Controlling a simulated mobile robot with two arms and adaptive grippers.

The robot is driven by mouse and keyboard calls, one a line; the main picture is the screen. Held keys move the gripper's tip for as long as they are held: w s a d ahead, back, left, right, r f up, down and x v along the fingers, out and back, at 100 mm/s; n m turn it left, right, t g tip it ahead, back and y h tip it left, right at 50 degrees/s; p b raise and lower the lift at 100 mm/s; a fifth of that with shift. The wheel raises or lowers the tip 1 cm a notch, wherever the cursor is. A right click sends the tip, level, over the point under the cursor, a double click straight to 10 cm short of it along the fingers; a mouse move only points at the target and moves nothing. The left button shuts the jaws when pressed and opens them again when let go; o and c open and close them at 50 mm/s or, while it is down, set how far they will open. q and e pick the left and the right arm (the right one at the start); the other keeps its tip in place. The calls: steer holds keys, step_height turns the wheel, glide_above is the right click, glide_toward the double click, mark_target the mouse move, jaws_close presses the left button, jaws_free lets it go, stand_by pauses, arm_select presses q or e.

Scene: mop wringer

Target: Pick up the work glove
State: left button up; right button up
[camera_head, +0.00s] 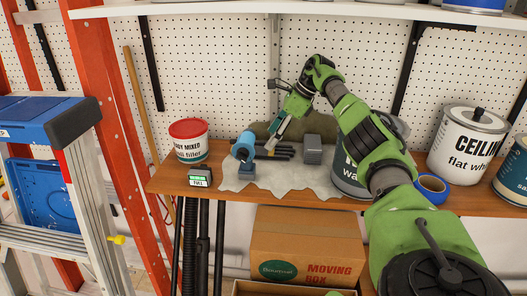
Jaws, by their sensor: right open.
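An olive-brown, soft-looking thing (261,129) lies at the back of the wooden shelf against the pegboard; it may be the work glove, but its shape is partly hidden by my right gripper and arm. My right gripper (271,143) reaches in from the right with its fingers pointing down and left. It is open, in front of the olive thing and above the tools on the cloth. I cannot tell whether it touches anything. My left gripper is not in view.
A blue power tool (244,150), dark tools (281,153) and a grey block (313,155) crowd a pale cloth (290,180). A filler tub (189,142) stands left; paint cans (466,145) and blue tape (432,186) stand right. A ladder (45,122) is at left.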

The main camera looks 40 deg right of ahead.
mark_target(263, 150)
steer(key=p+x, duration=0.1)
steer(key=x, duration=0.4)
steer(key=shift+w+d, duration=0.1)
steer(key=shift+r, duration=0.1)
steer(key=c, duration=0.8)
